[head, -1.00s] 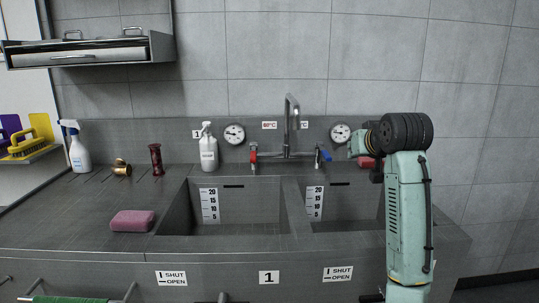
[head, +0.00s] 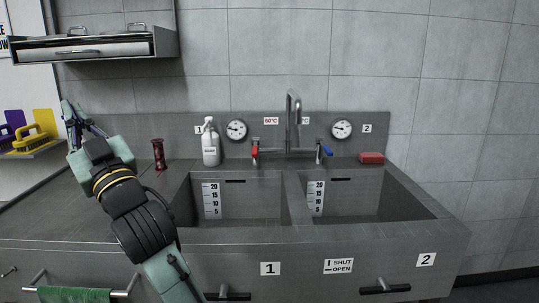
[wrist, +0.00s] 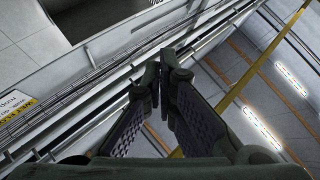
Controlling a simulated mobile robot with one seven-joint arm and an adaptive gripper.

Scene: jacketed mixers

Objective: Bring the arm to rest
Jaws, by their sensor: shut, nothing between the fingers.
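My gripper (head: 68,106) is raised at the left of the head view, over the left end of the counter and in front of the wall by the brushes. My arm slants up to it from the bottom, folded at a black joint. In the wrist view, my gripper's two dark padded fingers (wrist: 160,76) meet at the tips with nothing between them. The wrist view looks upward past them to a ceiling with lights and a yellow strip.
A two-basin sink (head: 240,208) fills the middle. A shelf (head: 85,46) hangs above my gripper. Brushes (head: 22,138) are at far left. The right side is clear.

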